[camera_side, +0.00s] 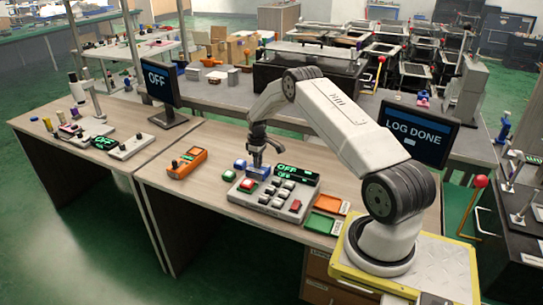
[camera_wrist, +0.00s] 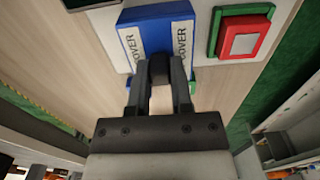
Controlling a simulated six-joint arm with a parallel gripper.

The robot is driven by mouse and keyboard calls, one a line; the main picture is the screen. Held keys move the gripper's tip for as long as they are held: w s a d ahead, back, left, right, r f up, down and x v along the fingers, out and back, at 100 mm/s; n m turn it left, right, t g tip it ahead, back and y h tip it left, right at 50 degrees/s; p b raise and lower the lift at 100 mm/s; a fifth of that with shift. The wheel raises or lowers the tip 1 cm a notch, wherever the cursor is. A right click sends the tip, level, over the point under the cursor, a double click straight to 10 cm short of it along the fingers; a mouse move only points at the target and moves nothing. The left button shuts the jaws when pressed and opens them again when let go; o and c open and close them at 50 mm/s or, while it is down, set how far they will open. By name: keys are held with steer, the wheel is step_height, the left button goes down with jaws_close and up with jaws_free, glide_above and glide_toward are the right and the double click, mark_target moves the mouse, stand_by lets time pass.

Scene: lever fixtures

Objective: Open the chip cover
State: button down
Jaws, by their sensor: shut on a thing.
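The blue chip cover (camera_wrist: 157,30) has white strips lettered "COVER" and a dark knob (camera_wrist: 158,66) at its near edge in the wrist view. My gripper (camera_wrist: 159,80) has its fingers on both sides of this knob and is shut on it. In the side view, my gripper (camera_side: 257,163) points down at the back left part of the grey control box (camera_side: 293,216). The blue cover (camera_side: 259,173) is partly hidden there by my fingers. What lies under the cover is hidden.
A red button in a green frame (camera_wrist: 240,42) is right of the cover in the wrist view. An orange box (camera_side: 187,163) stands to the left, and green (camera_side: 318,223) and orange (camera_side: 331,204) trays to the right. Monitors (camera_side: 160,82) stand behind.

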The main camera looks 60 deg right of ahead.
steer(key=shift+d, duration=0.15)
steer(key=c, duration=0.5)
jaws_free()
steer(key=shift+r, duration=0.1)
steer(key=shift+r, duration=3.85)
